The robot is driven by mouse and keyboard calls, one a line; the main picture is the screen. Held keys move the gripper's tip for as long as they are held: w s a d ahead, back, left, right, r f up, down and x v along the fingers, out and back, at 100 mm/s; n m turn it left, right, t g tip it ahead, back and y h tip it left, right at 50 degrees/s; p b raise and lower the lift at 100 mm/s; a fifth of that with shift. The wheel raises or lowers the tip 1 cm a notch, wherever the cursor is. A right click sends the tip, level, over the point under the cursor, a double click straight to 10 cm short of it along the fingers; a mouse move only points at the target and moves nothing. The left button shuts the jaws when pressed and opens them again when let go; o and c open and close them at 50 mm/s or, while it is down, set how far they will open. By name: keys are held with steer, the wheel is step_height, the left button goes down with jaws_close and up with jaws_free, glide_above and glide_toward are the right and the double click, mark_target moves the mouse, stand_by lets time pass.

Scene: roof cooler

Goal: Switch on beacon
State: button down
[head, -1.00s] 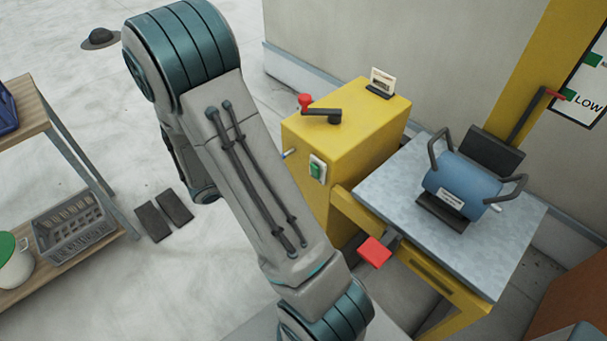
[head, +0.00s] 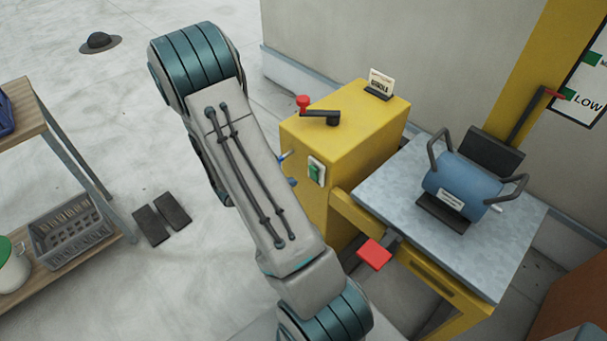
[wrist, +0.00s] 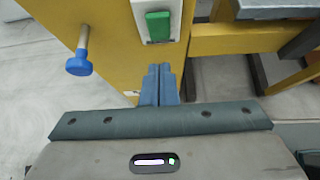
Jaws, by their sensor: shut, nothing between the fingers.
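No thing marked as a beacon can be made out. A green rocker switch in a pale plate is on the side of the yellow cabinet (head: 335,140); the switch (head: 316,172) also shows at the top of the wrist view (wrist: 158,26). In the wrist view a blue round knob (wrist: 79,63) on a metal rod sticks out left of it. My gripper (wrist: 159,72) is shut and empty, its blue-grey fingertips just below the switch plate in the picture. Whether they touch the cabinet I cannot tell. In the head view my arm mostly hides the gripper.
A red-knobbed crank (head: 320,116) and a small card (head: 380,84) are on the cabinet top. A grey-topped table (head: 390,195) with a blue cylinder (head: 462,187) stands right. A red pedal (head: 374,254) juts out below. A shelf with a grey basket (head: 70,232) is left.

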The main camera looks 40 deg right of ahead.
mark_target(312, 172)
steer(key=d, duration=0.6)
steer(key=shift+w+f, duration=0.25)
steer(key=shift+f, duration=0.15)
steer(key=shift+r+p, duration=0.1)
steer(key=shift+p, duration=0.2)
